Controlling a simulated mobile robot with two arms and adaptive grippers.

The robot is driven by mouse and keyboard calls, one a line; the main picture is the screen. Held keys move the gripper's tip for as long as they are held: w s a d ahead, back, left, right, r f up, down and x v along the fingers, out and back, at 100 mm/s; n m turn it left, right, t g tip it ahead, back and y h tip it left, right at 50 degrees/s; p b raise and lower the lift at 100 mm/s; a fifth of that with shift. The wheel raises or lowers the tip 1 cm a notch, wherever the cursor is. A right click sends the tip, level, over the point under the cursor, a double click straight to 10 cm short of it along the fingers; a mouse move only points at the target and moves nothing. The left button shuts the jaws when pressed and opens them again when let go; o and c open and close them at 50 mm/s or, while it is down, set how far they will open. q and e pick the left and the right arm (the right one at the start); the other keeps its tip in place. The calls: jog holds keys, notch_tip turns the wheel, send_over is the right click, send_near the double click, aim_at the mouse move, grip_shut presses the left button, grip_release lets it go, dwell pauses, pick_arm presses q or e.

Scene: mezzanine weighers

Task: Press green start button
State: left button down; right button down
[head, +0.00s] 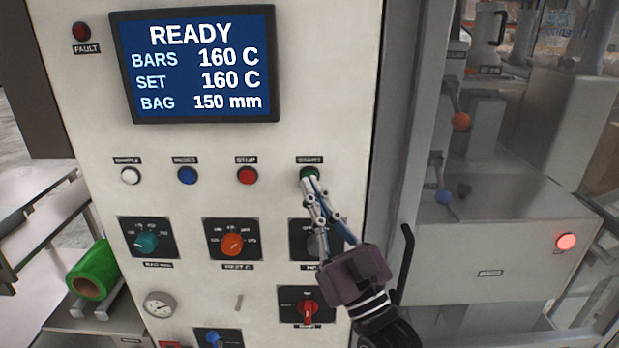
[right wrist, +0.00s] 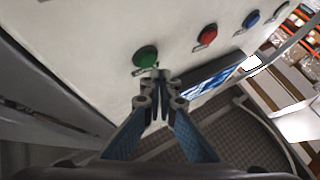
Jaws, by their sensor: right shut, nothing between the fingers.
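The green start button (head: 309,173) is at the right end of the row of buttons on the pale control panel (head: 200,280), under a small label. My right gripper (head: 309,183) is shut and empty, its fingertips at the lower edge of the button in the head view. In the right wrist view the green button (right wrist: 145,56) stands out from the panel just beyond the shut fingertips (right wrist: 160,76). I cannot tell whether the tips touch it. The screen (head: 197,66) reads READY. My left gripper is not in view.
A red button (head: 247,175), a blue button (head: 187,175) and a white button (head: 130,175) sit left of the green one. Below are rotary knobs, including an orange one (head: 232,244) and a red one (head: 307,308). A dark handle (head: 405,262) stands right of my gripper.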

jog(key=shift+w, duration=0.1)
dwell(0.7)
jog(key=shift+w, duration=0.35)
jog(key=shift+w, duration=0.4)
dwell(0.7)
jog(key=shift+s, duration=0.9)
jog(key=s+p, duration=0.1)
jog(key=s, duration=0.4)
jog(key=shift+p, duration=0.35)
